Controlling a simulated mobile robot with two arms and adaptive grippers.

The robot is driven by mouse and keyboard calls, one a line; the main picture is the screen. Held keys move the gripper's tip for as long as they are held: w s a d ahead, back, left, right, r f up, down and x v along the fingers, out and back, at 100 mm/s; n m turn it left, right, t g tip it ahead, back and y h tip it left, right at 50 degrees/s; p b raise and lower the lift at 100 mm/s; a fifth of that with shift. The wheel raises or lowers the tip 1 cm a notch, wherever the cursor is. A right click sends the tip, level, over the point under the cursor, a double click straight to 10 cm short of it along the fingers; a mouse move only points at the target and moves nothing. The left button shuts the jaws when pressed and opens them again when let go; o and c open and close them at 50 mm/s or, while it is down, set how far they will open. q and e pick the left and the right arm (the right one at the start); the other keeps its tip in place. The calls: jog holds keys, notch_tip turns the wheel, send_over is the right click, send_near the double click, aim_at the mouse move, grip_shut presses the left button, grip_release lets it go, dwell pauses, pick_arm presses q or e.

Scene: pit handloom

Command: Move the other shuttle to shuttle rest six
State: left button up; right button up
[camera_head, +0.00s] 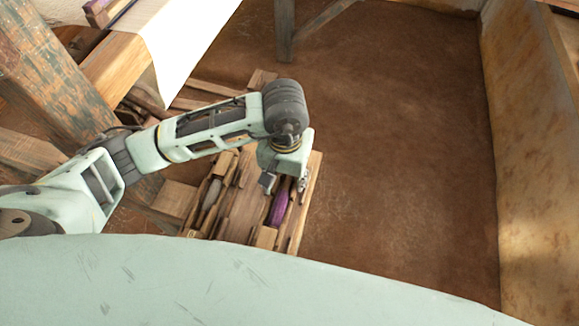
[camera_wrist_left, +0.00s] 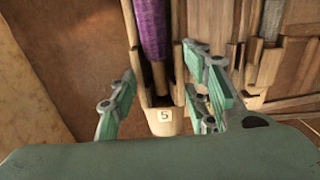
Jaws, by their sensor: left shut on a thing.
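The purple shuttle (camera_head: 278,207) lies in a slot near the right side of the wooden rack. In the left wrist view the shuttle (camera_wrist_left: 153,30) lies lengthwise in the rest marked 5 (camera_wrist_left: 163,121), between wooden side rails. My left gripper (camera_head: 284,184) is over the far end of this shuttle. A greyish shuttle (camera_head: 210,195) lies in a slot further left. No label 6 is readable. My right gripper is not in view.
The wooden rack (camera_head: 242,205) stands beside the loom's heavy post (camera_head: 45,70) and beam. White cloth (camera_head: 185,35) hangs above it. Bare brown floor (camera_head: 400,150) is free to the right, up to an earthen wall (camera_head: 540,150).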

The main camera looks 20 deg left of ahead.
aim_at(286, 184)
pick_arm(q)
jog(key=shift+s+f, duration=0.1)
jog(key=shift+f, duration=0.15)
jog(key=shift+s+f, duration=0.15)
jog(key=shift+f, duration=0.2)
jog(key=shift+f+b, duration=0.3)
jog(key=shift+b, duration=0.05)
jog(key=shift+f+b, duration=0.6)
jog(key=shift+f, duration=0.75)
jog(key=shift+f+b, duration=0.35)
notch_tip(286, 184, down, 2)
jog(key=b, duration=0.2)
jog(key=shift+f+b, duration=0.2)
jog(key=shift+b, duration=0.15)
jog(key=shift+f+b, duration=0.55)
jog(key=shift+b, duration=0.15)
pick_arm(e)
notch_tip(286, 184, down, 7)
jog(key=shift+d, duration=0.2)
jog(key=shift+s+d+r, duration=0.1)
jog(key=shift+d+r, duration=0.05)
pick_arm(q)
jog(key=o, duration=1.5)
jog(key=shift+c, duration=0.2)
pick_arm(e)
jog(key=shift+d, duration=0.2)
